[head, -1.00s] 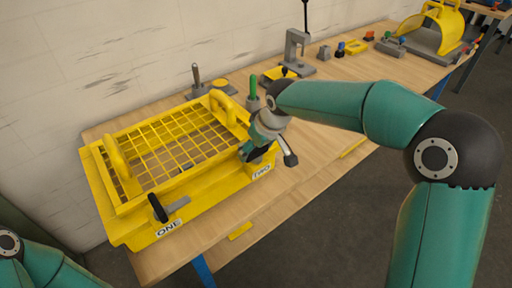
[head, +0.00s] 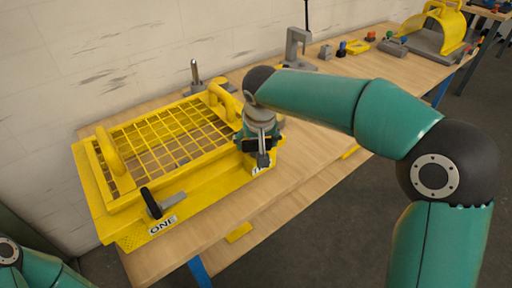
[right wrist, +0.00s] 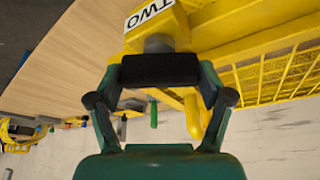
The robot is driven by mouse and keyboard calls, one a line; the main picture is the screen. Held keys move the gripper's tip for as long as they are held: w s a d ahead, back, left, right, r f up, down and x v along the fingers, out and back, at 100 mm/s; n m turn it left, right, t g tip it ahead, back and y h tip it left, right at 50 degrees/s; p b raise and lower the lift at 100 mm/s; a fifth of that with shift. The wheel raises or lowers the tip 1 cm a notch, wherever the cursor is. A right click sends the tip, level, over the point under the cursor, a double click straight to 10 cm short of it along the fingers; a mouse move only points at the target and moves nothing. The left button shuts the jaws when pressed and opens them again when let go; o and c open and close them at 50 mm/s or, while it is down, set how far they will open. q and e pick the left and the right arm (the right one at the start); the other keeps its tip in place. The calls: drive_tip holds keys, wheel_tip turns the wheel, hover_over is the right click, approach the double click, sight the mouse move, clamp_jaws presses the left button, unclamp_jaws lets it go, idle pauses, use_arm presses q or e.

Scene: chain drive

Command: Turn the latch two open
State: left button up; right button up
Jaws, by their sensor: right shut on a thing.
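The yellow guard (head: 165,140) with a mesh top sits on the bench at the left in the head view. Latch one (head: 151,203), a black handle on a grey bar, shows above the ONE label. My right gripper (head: 258,146) is at the guard's front right corner and covers most of latch two. In the right wrist view, my right gripper (right wrist: 162,82) is shut on the black handle of latch two (right wrist: 160,68), whose grey pivot (right wrist: 160,43) shows below the TWO label (right wrist: 148,14). My left gripper is out of view.
The bench top (head: 310,150) is bare to the right of the guard. A grey press (head: 297,48) and small coloured parts stand farther back. A grey post (head: 195,75) stands behind the guard, near the wall.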

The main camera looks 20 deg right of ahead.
drive_tip(key=m+h+b, duration=0.1)
drive_tip(key=m, duration=0.1)
drive_tip(key=shift+m, duration=0.4)
drive_tip(key=m+g+h, duration=0.1)
drive_tip(key=m, duration=0.1)
drive_tip(key=shift+m, duration=0.4)
drive_tip(key=m, duration=0.2)
drive_tip(key=shift+r+m+g+h, duration=0.1)
drive_tip(key=shift+m+g+h, duration=0.2)
drive_tip(key=shift+g+h, duration=0.1)
drive_tip(key=shift+m+g+h+p, duration=0.3)
drive_tip(key=shift+m+g+p, duration=0.35)
drive_tip(key=shift+m, duration=1.05)
drive_tip(key=o, duration=1.1)
drive_tip(key=v, duration=1.1)
drive_tip(key=shift+a+r, duration=0.25)
drive_tip(key=shift+r, duration=0.1)
